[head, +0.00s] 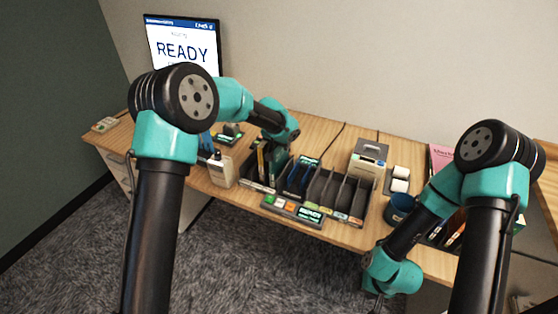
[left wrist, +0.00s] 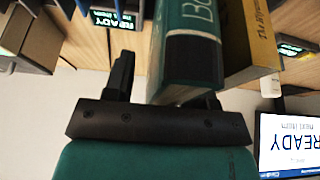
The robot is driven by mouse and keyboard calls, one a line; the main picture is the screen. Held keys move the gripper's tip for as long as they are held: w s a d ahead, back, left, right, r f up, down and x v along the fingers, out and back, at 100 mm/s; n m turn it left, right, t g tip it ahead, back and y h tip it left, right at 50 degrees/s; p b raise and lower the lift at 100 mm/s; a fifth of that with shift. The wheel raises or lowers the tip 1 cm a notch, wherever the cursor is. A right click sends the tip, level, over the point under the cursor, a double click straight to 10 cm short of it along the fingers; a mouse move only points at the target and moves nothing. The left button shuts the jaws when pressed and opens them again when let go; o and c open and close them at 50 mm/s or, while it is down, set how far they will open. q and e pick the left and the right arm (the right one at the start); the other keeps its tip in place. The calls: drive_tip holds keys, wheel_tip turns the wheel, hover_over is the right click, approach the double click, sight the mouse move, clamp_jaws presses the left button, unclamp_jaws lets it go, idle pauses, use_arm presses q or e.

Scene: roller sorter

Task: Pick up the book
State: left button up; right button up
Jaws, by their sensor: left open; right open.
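In the left wrist view a teal book (left wrist: 190,20) with a black band stands in front of my left gripper (left wrist: 165,85). The gripper is open; one finger is clear to the left of the book and the other is partly hidden behind the book's near end. A yellow book (left wrist: 262,35) stands beside the teal one. My right gripper (head: 374,294) hangs low in front of the table edge, empty.
The screen (head: 182,45) at the back reads READY. A small label display (head: 311,214) sits at the sorter's front.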

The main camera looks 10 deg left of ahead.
use_arm(q)
drive_tip(key=shift+f, duration=0.1)
clamp_jaws()
idle(0.3)
